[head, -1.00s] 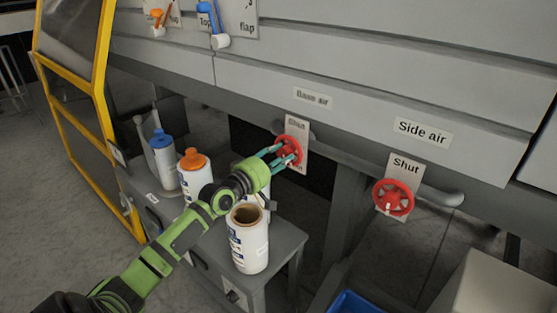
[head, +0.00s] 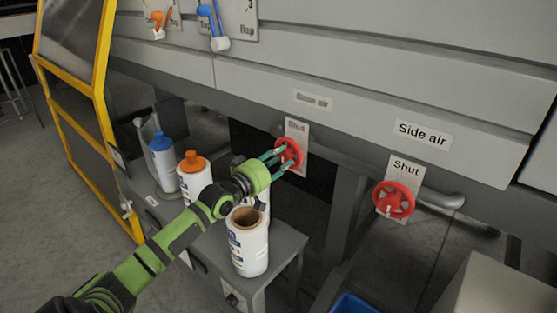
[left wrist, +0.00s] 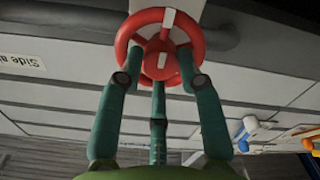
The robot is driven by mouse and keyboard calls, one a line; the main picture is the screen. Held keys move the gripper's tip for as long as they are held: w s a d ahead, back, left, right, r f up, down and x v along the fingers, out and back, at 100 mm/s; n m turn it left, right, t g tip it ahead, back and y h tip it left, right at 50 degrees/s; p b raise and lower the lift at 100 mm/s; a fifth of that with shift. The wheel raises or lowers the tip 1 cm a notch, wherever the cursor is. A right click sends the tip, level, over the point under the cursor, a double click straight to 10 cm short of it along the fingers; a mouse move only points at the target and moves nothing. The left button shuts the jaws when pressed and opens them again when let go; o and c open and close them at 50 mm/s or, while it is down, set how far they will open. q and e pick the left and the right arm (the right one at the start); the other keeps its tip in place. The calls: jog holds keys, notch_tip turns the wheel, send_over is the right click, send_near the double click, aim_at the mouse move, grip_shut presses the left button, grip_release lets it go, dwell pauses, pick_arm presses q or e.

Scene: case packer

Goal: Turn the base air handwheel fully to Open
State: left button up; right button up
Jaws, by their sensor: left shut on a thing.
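The base air handwheel (head: 289,153) is a red wheel on a pale plate, under the "Base air" label (head: 313,100). The plate's upper word, blurred, looks like "Shut". My left gripper (head: 275,157) reaches the wheel from the front left, its teal fingers shut on it. In the left wrist view the fingers (left wrist: 160,85) meet the red wheel (left wrist: 160,25) around its hub, and a white mark shows on the rim. The fingers hide part of the wheel in the head view. My right gripper is not in view.
The side air handwheel (head: 393,199), also red, sits to the right below its "Side air" label (head: 422,134). An open white bottle (head: 248,245) and capped bottles (head: 163,162) stand on a grey bench (head: 287,246) under my left arm. A yellow-framed door (head: 75,125) is at left.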

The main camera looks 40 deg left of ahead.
pick_arm(q)
jog(key=o, duration=1.1)
jog(key=shift+o, duration=0.2)
jog(key=shift+s+f, duration=0.15)
jog(key=shift+s, duration=0.4)
jog(key=s, duration=1)
jog(key=shift+s+a, duration=0.4)
jog(key=shift+a, duration=0.05)
